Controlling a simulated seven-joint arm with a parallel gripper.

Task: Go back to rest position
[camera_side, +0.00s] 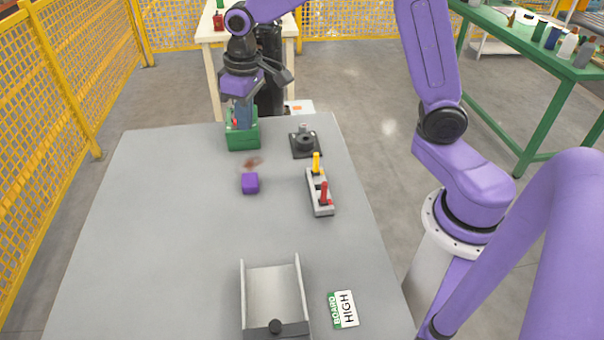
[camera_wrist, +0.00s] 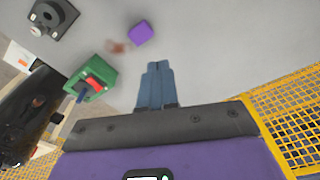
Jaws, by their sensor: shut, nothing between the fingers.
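My gripper (camera_side: 243,126) is high at the far end of the grey table, in line with the green bin (camera_side: 243,140) in the side view. In the wrist view its two blue-grey fingers (camera_wrist: 157,68) are together with nothing between them. The green bin also shows in the wrist view (camera_wrist: 104,76), left of the fingers and apart from them, with red and blue pieces in it. No marker for a rest position shows.
A purple cube (camera_side: 250,183) lies near a blurred brown patch (camera_side: 252,162). A dark round fixture (camera_side: 305,142), a lever block (camera_side: 320,205), an open metal tray (camera_side: 274,285) and a "BOARD HIGH" card (camera_side: 345,309) are on the table. Its left side is clear.

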